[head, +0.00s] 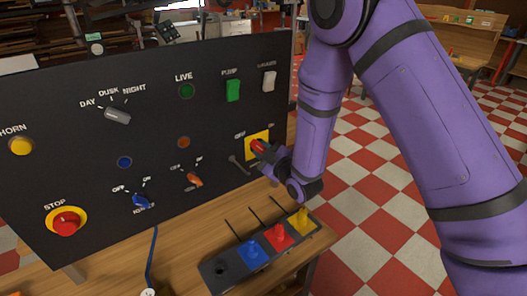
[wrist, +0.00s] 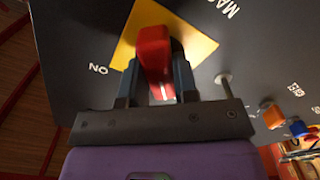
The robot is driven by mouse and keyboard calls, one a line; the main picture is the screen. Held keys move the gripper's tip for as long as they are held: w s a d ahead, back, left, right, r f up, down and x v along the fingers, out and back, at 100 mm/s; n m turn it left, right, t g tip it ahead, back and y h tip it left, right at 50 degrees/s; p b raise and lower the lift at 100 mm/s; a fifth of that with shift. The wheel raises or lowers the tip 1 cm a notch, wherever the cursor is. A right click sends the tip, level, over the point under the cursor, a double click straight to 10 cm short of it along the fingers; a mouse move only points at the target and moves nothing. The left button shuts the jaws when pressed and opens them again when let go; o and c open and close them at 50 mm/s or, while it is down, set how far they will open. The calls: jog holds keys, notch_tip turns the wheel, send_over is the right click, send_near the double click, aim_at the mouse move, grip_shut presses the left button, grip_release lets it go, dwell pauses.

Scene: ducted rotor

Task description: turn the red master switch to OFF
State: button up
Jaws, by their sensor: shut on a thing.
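The red master switch (head: 258,146) sits on a yellow plate (head: 250,156) at the right side of the black panel, with the letters "OFF" at its upper left in the head view. In the wrist view the red handle (wrist: 154,50) stands between the two fingers of my gripper (wrist: 157,78), with the yellow plate (wrist: 201,45) behind it. My gripper (head: 267,153) is shut on the handle. "ON" is readable left of the plate in the wrist view. The panel word starting "MA" is cut off there.
The black panel (head: 70,135) carries a red stop button (head: 66,222), an orange knob (head: 194,179), a blue knob (head: 140,201) and a green pump switch (head: 232,90). A small metal lever (head: 238,163) sticks out beside the yellow plate. A lever box (head: 215,270) stands on the wooden table below.

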jog(key=shift+f+n, duration=0.1)
jog(key=shift+n, duration=0.3)
jog(key=o, duration=0.9)
jog(key=shift+s, duration=0.1)
jog(key=v, duration=1)
jog(key=shift+s+d, duration=0.25)
jog(key=shift+d, duration=0.05)
